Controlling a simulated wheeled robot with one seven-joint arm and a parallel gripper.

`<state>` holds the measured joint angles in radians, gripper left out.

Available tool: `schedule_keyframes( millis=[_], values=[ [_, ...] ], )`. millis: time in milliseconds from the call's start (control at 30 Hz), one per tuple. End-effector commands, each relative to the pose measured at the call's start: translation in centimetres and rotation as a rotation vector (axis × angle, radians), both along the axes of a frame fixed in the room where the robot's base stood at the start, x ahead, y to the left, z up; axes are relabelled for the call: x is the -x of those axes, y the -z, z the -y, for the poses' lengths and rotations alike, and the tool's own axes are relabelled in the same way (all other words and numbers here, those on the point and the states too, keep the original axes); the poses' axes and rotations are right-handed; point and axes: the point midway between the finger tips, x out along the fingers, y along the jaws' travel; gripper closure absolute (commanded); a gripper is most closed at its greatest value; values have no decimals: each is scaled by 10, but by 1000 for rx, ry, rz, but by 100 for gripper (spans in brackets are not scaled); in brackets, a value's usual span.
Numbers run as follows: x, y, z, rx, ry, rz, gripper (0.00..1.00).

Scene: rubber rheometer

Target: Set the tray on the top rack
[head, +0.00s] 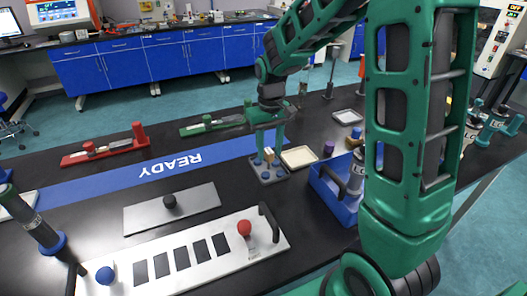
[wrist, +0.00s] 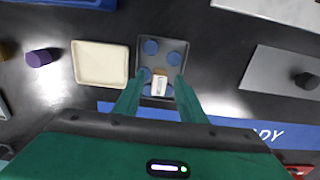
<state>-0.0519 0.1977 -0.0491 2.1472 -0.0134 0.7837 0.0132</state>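A small grey tray (head: 268,180) with several blue round pieces and a tan-and-white block (head: 269,155) lies on the black bench. The grey tray also shows in the wrist view (wrist: 163,42), with the block (wrist: 160,86) near its front edge. A shallow cream tray (head: 299,157) lies beside it and looks empty; it also shows in the wrist view (wrist: 99,62). I cannot tell which tray the task names, and no rack is clearly recognisable. My gripper (head: 269,152) points down over the grey tray. Its fingers (wrist: 161,78) stand apart on both sides of the block.
A blue bin (head: 330,190) and a purple cylinder (head: 328,148) stand right of the trays. A blue READY strip (head: 170,165), a grey plate with a black knob (head: 172,207) and a long white panel (head: 190,250) lie left. My arm hides part of the right side.

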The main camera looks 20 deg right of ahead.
Motion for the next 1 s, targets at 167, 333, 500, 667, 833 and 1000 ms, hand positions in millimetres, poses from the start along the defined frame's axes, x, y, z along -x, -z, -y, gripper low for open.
schedule_keyframes(
  millis=[167, 333, 500, 667, 833, 1000],
  values=[
    [-1, -26, 0, 0, 0, 5, 63],
    [-1, -61, 0, 0, -1, 5, 63],
    [-1, -91, -1, 0, -1, 4, 63],
    [0, -110, -1, 0, -1, 2, 63],
    [0, -117, -1, 0, -1, 0, 63],
    [4, -119, 3, 1, 8, 0, 63]
  ],
)
